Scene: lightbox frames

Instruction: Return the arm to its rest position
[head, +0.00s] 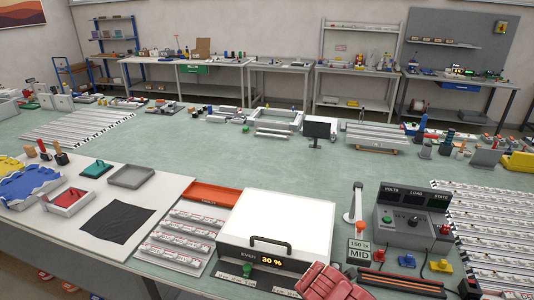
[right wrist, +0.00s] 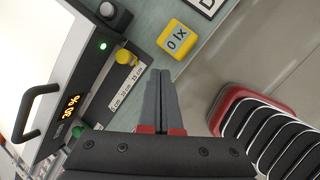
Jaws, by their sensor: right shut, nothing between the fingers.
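My right gripper (right wrist: 161,72) is in the right wrist view, with its two grey fingers together and nothing between them. Its fingertips appear beside the front edge of a light box, near a yellow knob (right wrist: 123,57) and a strip with centimetre marks. The light box (head: 290,218) has a bright white top, a dark handle and a display reading 30 % in the head view. Its handle (right wrist: 38,112) also shows in the right wrist view. A yellow block marked 0 lx (right wrist: 175,40) lies beyond the fingertips. My left gripper is not in view.
The table edge and open floor (right wrist: 225,75) show right of my gripper in the wrist view.

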